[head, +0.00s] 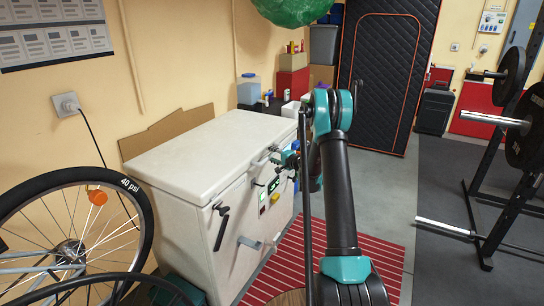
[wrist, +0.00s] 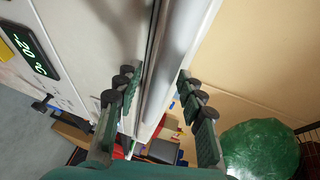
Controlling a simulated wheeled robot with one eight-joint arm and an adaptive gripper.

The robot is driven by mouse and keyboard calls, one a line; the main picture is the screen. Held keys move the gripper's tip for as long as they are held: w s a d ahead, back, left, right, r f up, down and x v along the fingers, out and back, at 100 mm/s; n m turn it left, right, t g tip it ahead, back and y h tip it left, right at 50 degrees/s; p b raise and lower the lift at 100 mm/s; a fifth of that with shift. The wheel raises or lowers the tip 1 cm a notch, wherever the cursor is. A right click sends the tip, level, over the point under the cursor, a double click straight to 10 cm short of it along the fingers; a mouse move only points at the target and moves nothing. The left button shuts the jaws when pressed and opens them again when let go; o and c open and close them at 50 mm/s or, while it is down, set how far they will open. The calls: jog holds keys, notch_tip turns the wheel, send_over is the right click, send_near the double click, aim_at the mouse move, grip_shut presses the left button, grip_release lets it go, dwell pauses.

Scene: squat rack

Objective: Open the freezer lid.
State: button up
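The white chest freezer (head: 180,215) stands against the left wall with its lid (head: 205,150) down flat. My gripper (head: 284,157) is at the freezer's front, near the right part of the lid's front edge. In the wrist view, my gripper (wrist: 160,80) is open, with its dark padded fingers apart. The lid's edge, with a grey bar-like strip (wrist: 170,50) and a dark seam, runs between the fingers. I see no clear contact with either finger. The freezer's lit green display (wrist: 30,50) is on the front panel. My arm partly hides the freezer's right end.
A bicycle wheel (head: 75,240) stands close at the freezer's left. A red striped mat (head: 285,262) lies in front. Boxes and bottles stand behind, and a green ball (head: 292,8) is above. A weight rack (head: 500,190) is at the right.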

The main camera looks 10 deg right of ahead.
jog(key=shift+c, duration=0.3)
grip_shut()
jog(key=shift+r, duration=0.1)
